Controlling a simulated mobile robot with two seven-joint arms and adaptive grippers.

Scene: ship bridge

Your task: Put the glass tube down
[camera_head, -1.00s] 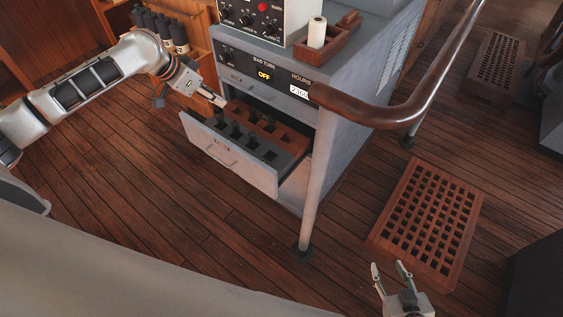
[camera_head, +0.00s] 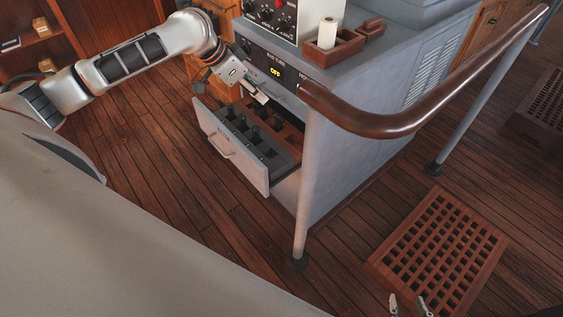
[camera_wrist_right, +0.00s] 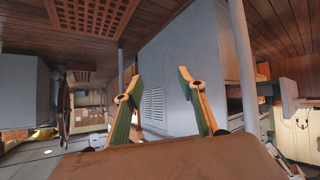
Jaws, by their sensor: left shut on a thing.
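My left gripper (camera_head: 259,95) is above the open drawer (camera_head: 232,150), close to the cabinet front. It is shut on the glass tube, of which only a small pale part near the fingertips can be made out. The drawer holds a dark rack (camera_head: 262,147) with several square slots and a red-brown wooden block behind it. I cannot tell whether the tube touches the rack. My right gripper (camera_head: 408,306) is at the bottom edge, over the floor; the right wrist view shows its fingers (camera_wrist_right: 157,90) apart and empty.
The grey cabinet (camera_head: 362,155) has a panel reading OFF and a wooden tray (camera_head: 335,50) with a white cylinder (camera_head: 327,33) on top. A brown handrail (camera_head: 390,120) on grey posts runs in front. A wooden grating (camera_head: 438,250) lies on the floor.

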